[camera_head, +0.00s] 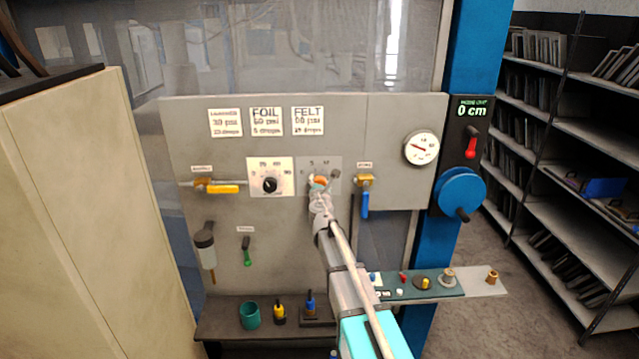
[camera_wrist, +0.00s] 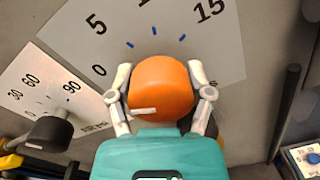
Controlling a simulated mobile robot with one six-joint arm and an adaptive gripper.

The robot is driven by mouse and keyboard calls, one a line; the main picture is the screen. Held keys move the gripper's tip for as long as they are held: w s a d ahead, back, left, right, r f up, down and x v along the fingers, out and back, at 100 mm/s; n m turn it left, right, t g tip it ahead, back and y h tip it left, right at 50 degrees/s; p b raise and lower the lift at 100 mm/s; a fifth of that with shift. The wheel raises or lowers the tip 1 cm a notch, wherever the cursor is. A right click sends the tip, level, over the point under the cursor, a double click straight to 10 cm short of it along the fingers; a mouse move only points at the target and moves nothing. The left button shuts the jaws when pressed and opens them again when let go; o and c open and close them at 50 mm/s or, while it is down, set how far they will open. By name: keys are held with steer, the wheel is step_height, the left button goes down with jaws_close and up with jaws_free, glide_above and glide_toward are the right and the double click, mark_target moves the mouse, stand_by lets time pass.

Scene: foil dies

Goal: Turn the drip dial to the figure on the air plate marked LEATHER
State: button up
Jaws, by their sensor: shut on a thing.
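The drip dial, an orange knob (camera_wrist: 160,85), sits on a grey scale plate (camera_wrist: 226,62) with 0, 5 and 15 readable. My gripper (camera_wrist: 160,98) is shut on the knob, one finger on each side. A short white mark shows low on its face, towards the left finger; I cannot tell which figure it reads. In the head view my gripper (camera_head: 320,186) covers much of the dial (camera_head: 320,181). The LEATHER plate (camera_head: 225,122) is the left one of three white plates; it seems to read 30 psi, and its drops figure is too blurred to be sure.
A black pressure dial (camera_head: 270,185) is left of the drip dial, and a blue-handled valve (camera_head: 364,200) is close on its right. A yellow-handled valve (camera_head: 222,188) is further left.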

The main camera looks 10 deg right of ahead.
steer(key=shift+m, duration=0.3)
steer(key=m, duration=1.6)
steer(key=shift+m+y, duration=0.4)
stand_by(0.5)
steer(key=o, duration=1.1)
steer(key=shift+o, duration=0.2)
